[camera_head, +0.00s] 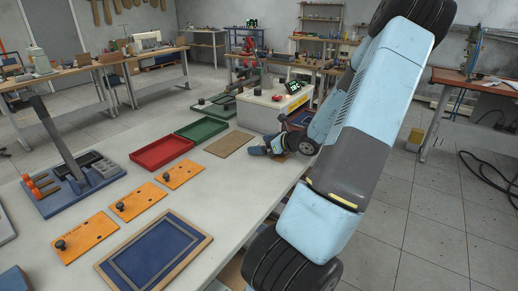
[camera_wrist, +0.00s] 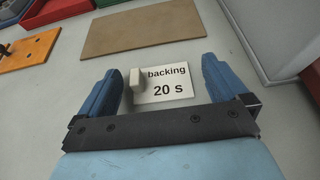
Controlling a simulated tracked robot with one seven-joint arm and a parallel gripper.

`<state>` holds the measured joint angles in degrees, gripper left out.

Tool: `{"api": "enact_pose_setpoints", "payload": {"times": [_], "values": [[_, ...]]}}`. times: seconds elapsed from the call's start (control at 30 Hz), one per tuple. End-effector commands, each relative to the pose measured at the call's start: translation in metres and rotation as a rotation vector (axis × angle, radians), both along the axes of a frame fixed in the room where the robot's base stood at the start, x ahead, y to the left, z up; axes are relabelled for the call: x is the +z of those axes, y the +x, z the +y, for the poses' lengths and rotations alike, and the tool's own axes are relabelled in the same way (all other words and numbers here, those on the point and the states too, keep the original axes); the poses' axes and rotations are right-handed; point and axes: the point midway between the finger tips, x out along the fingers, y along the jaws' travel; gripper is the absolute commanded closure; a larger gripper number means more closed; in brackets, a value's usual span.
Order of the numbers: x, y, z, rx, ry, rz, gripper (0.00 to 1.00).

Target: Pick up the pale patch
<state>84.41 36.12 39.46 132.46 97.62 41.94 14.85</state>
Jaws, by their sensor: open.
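In the wrist view a white card (camera_wrist: 172,92) printed "backing 20 s" lies flat on the table. A small pale block-like piece (camera_wrist: 135,83), which looks like the pale patch, sits at the card's left edge; its exact shape is hard to tell. My gripper (camera_wrist: 160,66) is open, its two blue fingers on either side of the card. The pale piece is between the fingers, close to the left one, and nothing is seen gripped. In the head view my gripper (camera_head: 262,150) is low over the table's right side, and the pale piece cannot be made out.
A brown board (camera_head: 230,144) lies just left of my gripper. Red (camera_head: 161,153) and green (camera_head: 203,130) trays lie beyond it. A pale box-shaped machine (camera_head: 262,112) stands behind my gripper. Orange plates with black knobs (camera_head: 139,203) and a blue framed panel (camera_head: 155,251) lie nearer.

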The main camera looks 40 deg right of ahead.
Motion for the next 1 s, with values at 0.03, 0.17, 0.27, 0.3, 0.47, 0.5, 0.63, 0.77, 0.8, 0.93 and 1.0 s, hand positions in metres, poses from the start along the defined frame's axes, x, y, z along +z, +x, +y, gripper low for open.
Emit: {"api": "enact_pose_setpoints", "payload": {"times": [0.03,0.17,0.27,0.3,0.47,0.5,0.63,0.77,0.8,0.93,1.0], "values": [[-0.0008,0.0018,0.0005,0.000,0.001,0.000,0.00],[-0.0011,0.0027,0.0005,-0.001,-0.001,0.001,0.00],[-0.0010,0.0025,0.0004,-0.001,-0.001,0.001,0.00],[-0.0010,0.0024,0.0004,-0.001,-0.001,0.001,0.03],[-0.0010,0.0023,0.0004,-0.001,-0.001,0.001,0.18],[-0.0009,0.0022,0.0004,-0.001,-0.001,0.001,0.22],[-0.0009,0.0022,0.0004,-0.001,-0.001,0.001,0.34],[-0.0010,0.0021,0.0003,-0.001,-0.001,0.001,0.47],[-0.0010,0.0021,0.0003,-0.001,-0.001,0.001,0.51],[-0.0009,0.0021,0.0003,-0.001,-0.002,0.001,0.55],[-0.0009,0.0021,0.0003,-0.001,-0.002,0.001,0.55]]}}
